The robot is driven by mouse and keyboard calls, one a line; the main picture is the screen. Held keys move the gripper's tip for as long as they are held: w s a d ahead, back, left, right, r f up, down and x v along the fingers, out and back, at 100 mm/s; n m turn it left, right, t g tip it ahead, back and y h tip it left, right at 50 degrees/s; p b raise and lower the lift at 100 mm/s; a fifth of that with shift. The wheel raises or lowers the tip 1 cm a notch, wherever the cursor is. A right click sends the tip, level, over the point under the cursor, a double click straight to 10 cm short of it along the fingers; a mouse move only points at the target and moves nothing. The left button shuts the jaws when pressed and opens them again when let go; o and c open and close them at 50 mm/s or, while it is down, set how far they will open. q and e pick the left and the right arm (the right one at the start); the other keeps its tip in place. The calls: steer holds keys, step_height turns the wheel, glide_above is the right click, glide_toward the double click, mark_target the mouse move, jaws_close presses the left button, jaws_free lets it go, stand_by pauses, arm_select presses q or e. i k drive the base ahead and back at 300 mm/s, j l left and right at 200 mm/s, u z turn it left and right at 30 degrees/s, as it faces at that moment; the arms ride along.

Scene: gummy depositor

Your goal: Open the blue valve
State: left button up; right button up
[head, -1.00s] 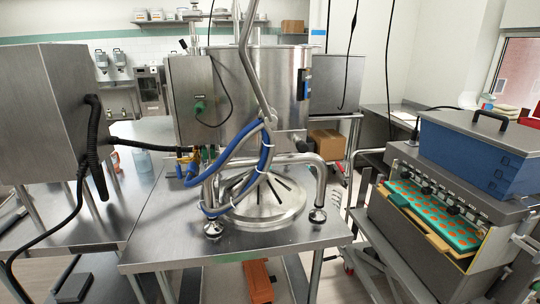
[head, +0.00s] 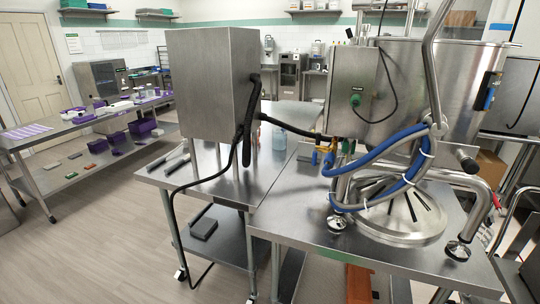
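A small blue handle (head: 345,146) shows among brass and yellow-handled fittings (head: 325,158) below the control box, at the left of the steel kettle (head: 440,75). It may be the blue valve; it is too small to tell its position. Blue hoses (head: 400,150) loop from near these fittings in front of the kettle. Another blue part (head: 489,98) sits on the kettle's right side. Neither of my grippers shows in the head view.
A steel cabinet (head: 213,82) with black cables stands on a steel table left of the kettle table (head: 290,215). A long table (head: 75,125) with purple bins stands at the far left. Open floor (head: 110,240) lies at the lower left.

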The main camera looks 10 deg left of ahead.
mark_target(315, 156)
steer(key=i+j, duration=0.2)
steer(key=j, duration=0.2)
steer(key=i+j, duration=0.2)
steer(key=j, duration=0.2)
steer(key=i+j, duration=0.2)
steer(key=j, duration=0.2)
steer(key=i+j, duration=0.2)
steer(key=j, duration=0.2)
steer(key=i+j+u, duration=0.1)
steer(key=j, duration=0.35)
steer(key=i+j, duration=0.3)
